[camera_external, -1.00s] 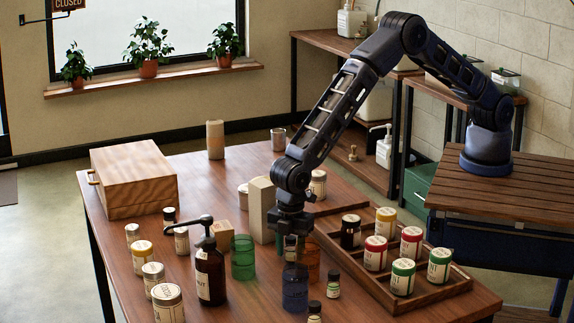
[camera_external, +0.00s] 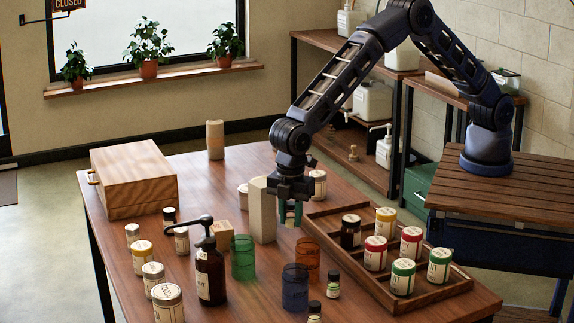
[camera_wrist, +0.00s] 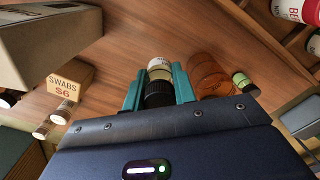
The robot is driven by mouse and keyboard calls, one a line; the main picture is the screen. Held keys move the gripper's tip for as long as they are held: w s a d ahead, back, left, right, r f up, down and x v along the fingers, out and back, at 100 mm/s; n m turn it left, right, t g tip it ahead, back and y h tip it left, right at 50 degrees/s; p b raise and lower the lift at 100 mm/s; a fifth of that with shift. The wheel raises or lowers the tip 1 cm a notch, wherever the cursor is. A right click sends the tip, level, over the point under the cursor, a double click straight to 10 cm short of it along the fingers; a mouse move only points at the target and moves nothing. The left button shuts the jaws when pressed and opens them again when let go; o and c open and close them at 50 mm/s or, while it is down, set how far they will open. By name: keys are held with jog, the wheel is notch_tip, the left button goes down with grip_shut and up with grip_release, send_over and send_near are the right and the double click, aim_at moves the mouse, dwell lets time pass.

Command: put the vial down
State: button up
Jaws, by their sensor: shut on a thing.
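My gripper (camera_external: 290,213) is shut on a small vial, held above the table beside the tall beige box (camera_external: 262,208). In the wrist view the vial (camera_wrist: 159,74) sits between the teal fingers (camera_wrist: 160,88), with a black band nearest the camera and paler parts beyond. In the external view the vial is mostly hidden by the fingers. Another small vial with a black cap (camera_external: 333,286) stands on the table (camera_external: 200,165) beside the blue glass jar (camera_external: 295,288).
An orange jar (camera_external: 308,258) and a green jar (camera_external: 243,258) stand in front of my gripper. A wooden tray (camera_external: 393,303) of several lidded jars is at right. A pump bottle (camera_external: 210,275) and several small containers stand at left. Clear table lies behind, near the wooden box (camera_external: 140,180).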

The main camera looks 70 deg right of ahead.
notch_tip(320, 180, up, 10)
jog(key=shift+f, duration=0.25)
jog(key=shift+w+d+r, duration=0.1)
jog(key=shift+r, duration=0.3)
jog(key=w+d, duration=0.6)
jog(key=d, duration=0.5)
send_over(328, 184)
notch_tip(328, 184, down, 20)
jog(key=shift+r, duration=0.1)
